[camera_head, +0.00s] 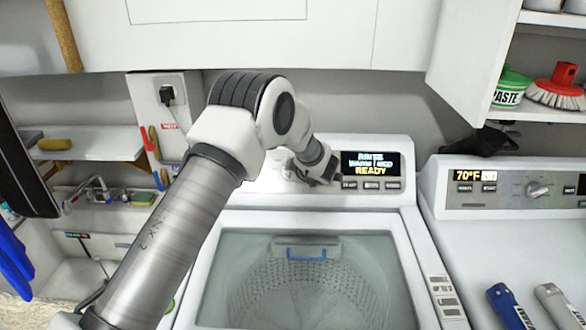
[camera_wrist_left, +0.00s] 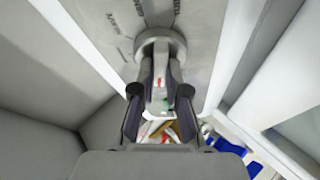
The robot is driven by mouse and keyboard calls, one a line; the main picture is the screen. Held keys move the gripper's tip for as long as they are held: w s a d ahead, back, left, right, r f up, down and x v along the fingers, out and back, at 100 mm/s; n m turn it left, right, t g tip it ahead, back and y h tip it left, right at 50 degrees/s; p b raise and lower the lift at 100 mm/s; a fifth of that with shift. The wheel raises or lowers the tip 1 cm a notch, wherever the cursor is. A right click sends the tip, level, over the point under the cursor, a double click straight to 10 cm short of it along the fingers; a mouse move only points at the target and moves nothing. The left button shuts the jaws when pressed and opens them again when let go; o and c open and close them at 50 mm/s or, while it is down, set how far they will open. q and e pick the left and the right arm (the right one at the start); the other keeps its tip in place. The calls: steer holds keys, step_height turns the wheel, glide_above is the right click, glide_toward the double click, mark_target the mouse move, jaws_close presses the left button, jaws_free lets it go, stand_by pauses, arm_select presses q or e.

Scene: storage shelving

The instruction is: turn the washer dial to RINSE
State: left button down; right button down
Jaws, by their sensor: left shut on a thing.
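The washer (camera_head: 225,203) stands in the middle of the head view, with a glass lid over its drum. Its display (camera_head: 371,164) shows a top line that seems to begin with "RIN", blurred, and "READY" at the bottom. My left gripper (camera_head: 318,172) is at the panel left of the display; my arm hides the dial there. In the left wrist view the round grey dial (camera_wrist_left: 158,38) is on the panel, and my left gripper (camera_wrist_left: 160,92) is shut on its raised grip. Small dark labels beside the dial are too blurred to read. My right gripper is not in view.
A second machine (camera_head: 472,212) with its own display and knob stands to the right, with blue and grey bottles (camera_head: 510,305) on it. An open shelf (camera_head: 540,113) holds a green tub and red brush. Cabinets (camera_head: 240,50) hang above.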

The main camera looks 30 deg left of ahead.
arm_select(q)
steer(key=shift+n, duration=0.3)
steer(key=c, duration=1.2)
jaws_free()
steer(key=v, duration=1.2)
steer(key=shift+r, duration=0.15)
steer(key=shift+w, duration=0.1)
